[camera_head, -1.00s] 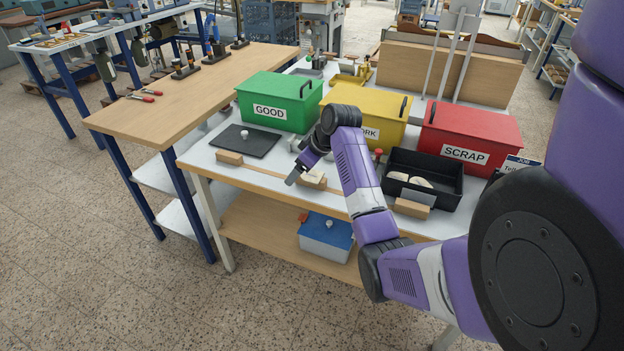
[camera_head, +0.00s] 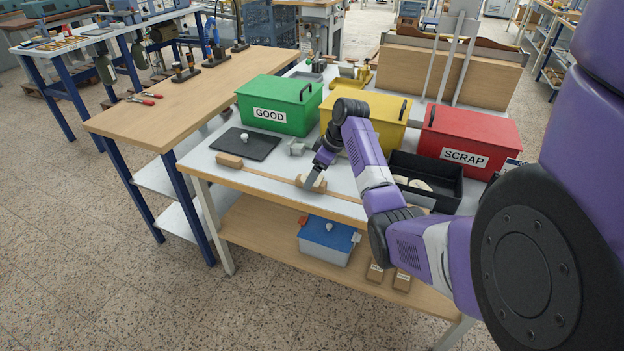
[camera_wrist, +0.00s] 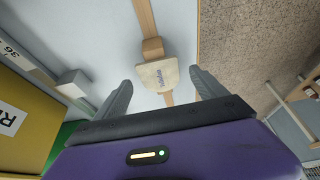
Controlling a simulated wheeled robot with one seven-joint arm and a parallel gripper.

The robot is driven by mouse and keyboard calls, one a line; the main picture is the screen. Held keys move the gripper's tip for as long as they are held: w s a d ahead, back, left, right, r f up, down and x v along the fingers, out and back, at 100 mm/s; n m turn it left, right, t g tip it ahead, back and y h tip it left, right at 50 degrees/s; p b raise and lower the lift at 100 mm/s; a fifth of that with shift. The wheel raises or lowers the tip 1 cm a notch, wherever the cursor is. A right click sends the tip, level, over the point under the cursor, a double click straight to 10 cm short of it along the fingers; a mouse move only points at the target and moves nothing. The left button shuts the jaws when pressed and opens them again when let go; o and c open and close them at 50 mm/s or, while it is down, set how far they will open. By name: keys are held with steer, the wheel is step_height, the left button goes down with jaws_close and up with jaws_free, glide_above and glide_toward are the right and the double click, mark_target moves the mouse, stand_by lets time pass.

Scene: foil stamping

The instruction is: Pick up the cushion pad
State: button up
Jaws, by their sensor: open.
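A cream pad with dark lettering (camera_wrist: 158,75), which looks like the cushion pad, rests against a small wooden block (camera_wrist: 152,47) on the white tabletop. My gripper (camera_wrist: 161,80) is open and empty, its two fingers apart on either side of the pad in the wrist view. The pad appears beyond the fingertips there, and I see no contact. In the head view my gripper (camera_head: 312,184) hangs over the front of the table at the wooden block, largely hiding the pad.
A wooden strip (camera_head: 262,172) runs along the table front. Green GOOD (camera_head: 280,103), yellow (camera_head: 365,112) and red SCRAP (camera_head: 468,138) boxes stand behind. A black tray (camera_head: 432,172) with pale pieces is to the right. A dark mat (camera_head: 246,143) lies to the left.

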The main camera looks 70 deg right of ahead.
steer(key=shift+w+f, duration=0.1)
steer(key=shift+f, duration=0.05)
steer(key=c, duration=1.4)
